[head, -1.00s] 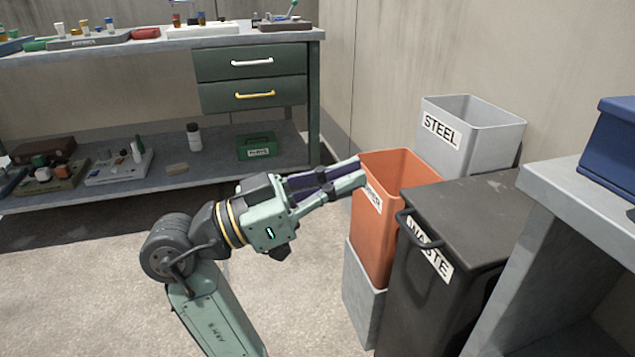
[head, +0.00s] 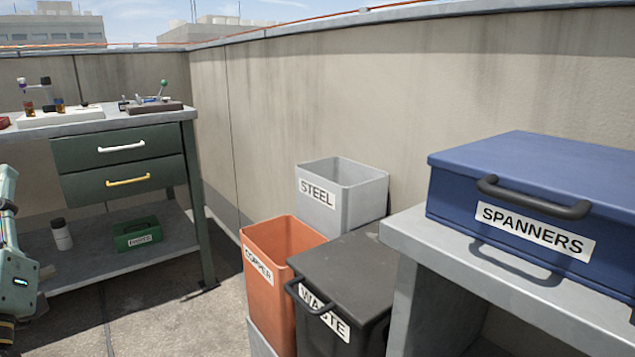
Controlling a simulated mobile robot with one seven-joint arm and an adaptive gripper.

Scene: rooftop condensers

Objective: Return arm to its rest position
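A workbench with two drawers (head: 118,165) stands at the left, with a green box (head: 137,234) on its lower shelf. The orange COPPER bin (head: 262,290), grey STEEL bin (head: 342,192) and lidded black WASTE bin (head: 345,275) stand centrally. A blue SPANNERS box (head: 530,185) sits on a grey counter (head: 420,240).

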